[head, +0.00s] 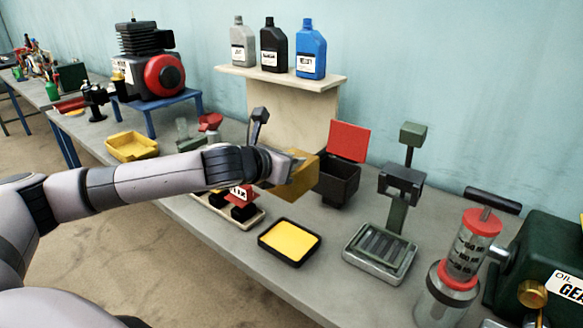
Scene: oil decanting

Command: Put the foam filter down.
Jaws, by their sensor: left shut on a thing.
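My left arm reaches in from the left, and my left gripper (292,180) is shut on an ochre block, which looks like the foam filter (302,162). The gripper and wrist hide part of the block. It appears held above the bench, left of the black bin with the raised red lid. A black-rimmed tray (263,242) with a flat yellow inside lies on the bench, in front of and below the held block. My right gripper is not in view.
Behind the block are the open bin (338,181) and a shelf (282,79) with three bottles. A low board with black parts (240,212) lies under my wrist. Right of the tray stand a metal drip tray with a post (380,262) and a red-topped clear cylinder (470,246).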

